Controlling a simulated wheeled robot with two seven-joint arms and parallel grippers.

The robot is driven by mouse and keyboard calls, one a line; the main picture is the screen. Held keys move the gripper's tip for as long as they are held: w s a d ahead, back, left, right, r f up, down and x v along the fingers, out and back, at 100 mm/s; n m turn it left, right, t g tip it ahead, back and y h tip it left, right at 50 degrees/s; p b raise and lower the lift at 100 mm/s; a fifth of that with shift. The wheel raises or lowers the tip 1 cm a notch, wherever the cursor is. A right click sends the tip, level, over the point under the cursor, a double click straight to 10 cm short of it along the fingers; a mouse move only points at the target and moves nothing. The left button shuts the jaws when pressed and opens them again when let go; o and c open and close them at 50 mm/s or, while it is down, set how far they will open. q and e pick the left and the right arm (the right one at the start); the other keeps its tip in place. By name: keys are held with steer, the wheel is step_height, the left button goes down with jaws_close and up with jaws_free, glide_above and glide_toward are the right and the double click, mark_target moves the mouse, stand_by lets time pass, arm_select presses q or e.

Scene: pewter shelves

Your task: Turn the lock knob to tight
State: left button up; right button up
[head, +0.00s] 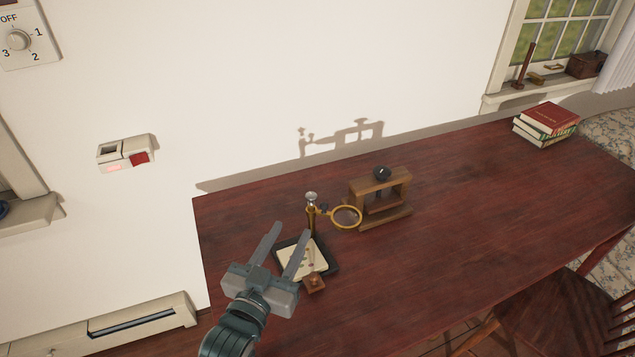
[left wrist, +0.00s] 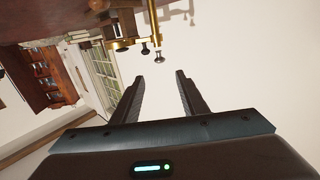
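A brass magnifier stand (head: 312,217) with a round lens (head: 346,217) stands upright on the dark red desk (head: 470,190). A silver knob (head: 311,196) sits at its top. A wooden frame (head: 400,188) beside it carries a black knob (head: 382,172). No mark reading "tight" is legible, and I cannot tell which knob is the lock knob. My left gripper (head: 290,229) is open and empty, in front of and left of the stand. In the left wrist view, brass parts (left wrist: 124,44) and a small dark knob (left wrist: 145,48) show beyond the open fingers (left wrist: 160,76), apart from them. My right gripper is not in view.
A dark tray (head: 331,266) with a pale sheet and a small wooden block (head: 314,283) lies close to the left gripper. Books (head: 547,122) lie at the far right. The wall has a dial (head: 18,40) and a red switch (head: 139,158). The desk's middle is clear.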

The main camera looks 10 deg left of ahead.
mark_target(311, 199)
arm_select(q)
steer(key=w+d+p, duration=0.2)
steer(key=w, duration=1.5)
steer(key=shift+w+d, duration=0.15)
steer(key=shift+d, duration=0.05)
steer(key=c, duration=0.9)
jaws_close()
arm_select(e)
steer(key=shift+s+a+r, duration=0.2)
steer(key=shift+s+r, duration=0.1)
